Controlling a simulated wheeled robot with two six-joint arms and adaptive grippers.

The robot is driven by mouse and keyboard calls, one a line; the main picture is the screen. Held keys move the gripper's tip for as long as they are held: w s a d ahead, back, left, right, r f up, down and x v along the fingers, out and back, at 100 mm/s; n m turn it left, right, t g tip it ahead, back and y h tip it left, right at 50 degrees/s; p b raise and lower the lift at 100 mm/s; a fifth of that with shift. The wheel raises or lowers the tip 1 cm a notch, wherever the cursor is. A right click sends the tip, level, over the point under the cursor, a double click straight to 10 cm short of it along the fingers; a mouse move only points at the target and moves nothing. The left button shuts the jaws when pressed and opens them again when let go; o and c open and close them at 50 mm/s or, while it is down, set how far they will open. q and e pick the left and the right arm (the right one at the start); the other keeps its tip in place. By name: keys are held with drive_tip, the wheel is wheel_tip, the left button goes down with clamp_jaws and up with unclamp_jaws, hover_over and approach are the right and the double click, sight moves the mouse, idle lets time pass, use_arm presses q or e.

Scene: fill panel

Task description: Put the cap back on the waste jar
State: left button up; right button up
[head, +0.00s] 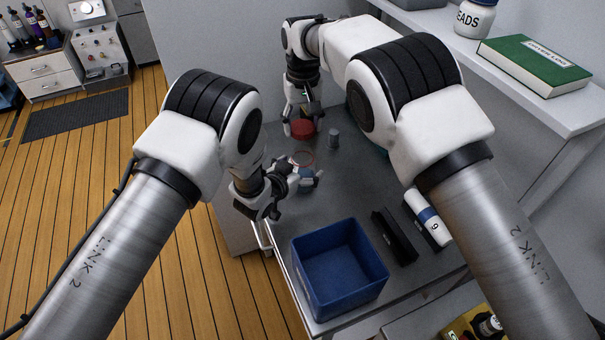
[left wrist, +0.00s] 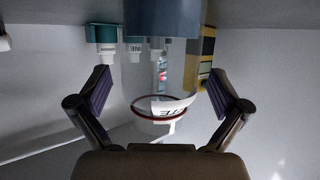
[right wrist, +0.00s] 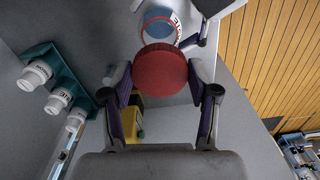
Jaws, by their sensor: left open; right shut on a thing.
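The waste jar (head: 307,178) is clear with blue contents and stands open on the grey worktop. Its red-ringed rim and label show in the left wrist view (left wrist: 160,105) and beyond the cap in the right wrist view (right wrist: 157,26). My left gripper (head: 287,188) is open, with its fingers on either side of the jar and gaps visible between. The red cap (head: 302,129) is a round disc, also seen in the right wrist view (right wrist: 160,70). My right gripper (head: 302,118) is shut on the cap, behind the jar in the head view and apart from it.
A blue bin (head: 340,268) stands at the worktop's front, beside a black block (head: 395,237) and a white bottle (head: 428,218). A small grey cylinder (head: 333,138) stands near the cap. A teal rack (right wrist: 50,62) holds white-capped vials. A shelf (head: 545,105) is at right.

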use_arm(q)
drive_tip(key=shift+w+d+f, duration=0.2)
drive_tip(key=shift+w, duration=0.2)
drive_tip(key=c, duration=1.7)
drive_tip(key=shift+s, duration=0.1)
use_arm(e)
hover_over(303, 148)
drive_tip(key=s, duration=0.2)
drive_tip(key=shift+s+f, duration=0.2)
drive_tip(key=shift+f, duration=2.25)
drive_tip(key=shift+f, duration=0.15)
drive_tip(key=shift+f, duration=0.75)
drive_tip(key=shift+f, duration=0.55)
use_arm(q)
clamp_jaws()
use_arm(e)
drive_tip(key=m, duration=0.6)
